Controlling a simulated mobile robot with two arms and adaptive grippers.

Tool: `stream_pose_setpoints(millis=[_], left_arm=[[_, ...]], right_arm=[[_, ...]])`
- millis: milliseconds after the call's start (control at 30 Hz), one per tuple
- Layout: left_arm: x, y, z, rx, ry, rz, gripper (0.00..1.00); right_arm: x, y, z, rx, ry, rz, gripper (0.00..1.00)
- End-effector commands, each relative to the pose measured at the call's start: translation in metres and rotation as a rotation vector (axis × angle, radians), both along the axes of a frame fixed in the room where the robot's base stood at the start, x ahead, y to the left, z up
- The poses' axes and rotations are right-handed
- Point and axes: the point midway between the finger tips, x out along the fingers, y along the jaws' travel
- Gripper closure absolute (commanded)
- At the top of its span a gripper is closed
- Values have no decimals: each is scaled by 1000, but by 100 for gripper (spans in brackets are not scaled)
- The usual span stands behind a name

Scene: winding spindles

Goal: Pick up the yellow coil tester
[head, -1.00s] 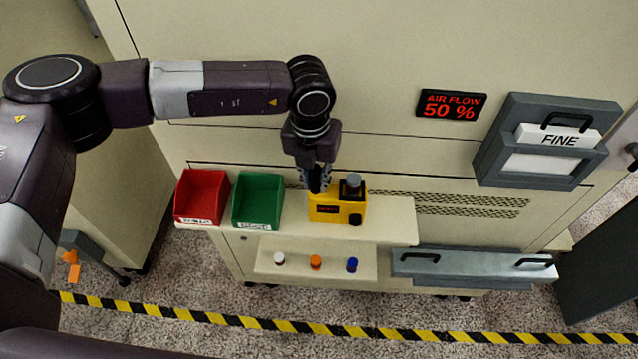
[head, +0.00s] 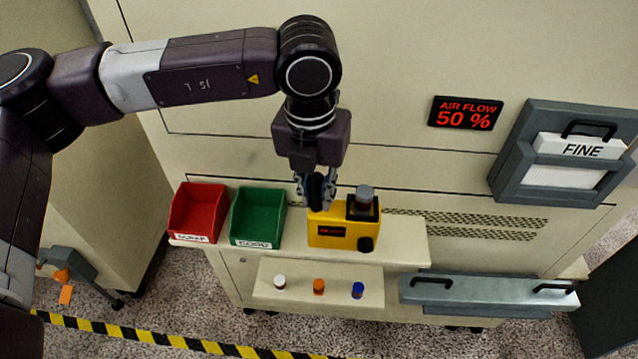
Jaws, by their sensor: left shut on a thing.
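The yellow coil tester (head: 328,236) is at the middle of the cream shelf (head: 405,249), upright, with a dark display, a black knob low on its front and a grey-topped black part on its right. My left gripper (head: 317,192) comes down from above and is shut on the tester at its upper left, around a dark part that looks like its handle. The fingers partly hide that grip. I cannot tell whether the tester's base touches the shelf. My right gripper is not in view.
A red bin (head: 198,213) and a green bin (head: 257,217) stand just left of the tester. A lower ledge (head: 335,298) holds white, orange and blue knobs. A metal drawer front (head: 480,291) is at the right. The shelf right of the tester is clear.

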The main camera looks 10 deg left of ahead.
Motion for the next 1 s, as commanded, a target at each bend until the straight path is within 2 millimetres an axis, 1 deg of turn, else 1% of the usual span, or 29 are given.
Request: stream_pose_setpoints(millis=[33,300,400,500,600,700,1000], left_arm=[[-13,-1,-5,-2,-3,-6,100],[-85,0,-5,0,-5,-6,100],[-107,0,-4,-2,-4,-4,100],[-122,0,-2,-1,-4,-3,100],[-133,0,-1,-1,-3,-1,100],[-139,0,-1,0,-1,-1,100],[-141,0,0,-1,-1,1,100]], right_arm=[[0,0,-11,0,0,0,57],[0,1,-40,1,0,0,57],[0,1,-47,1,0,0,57],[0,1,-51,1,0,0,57],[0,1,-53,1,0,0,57],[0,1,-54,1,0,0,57],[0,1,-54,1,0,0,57]])
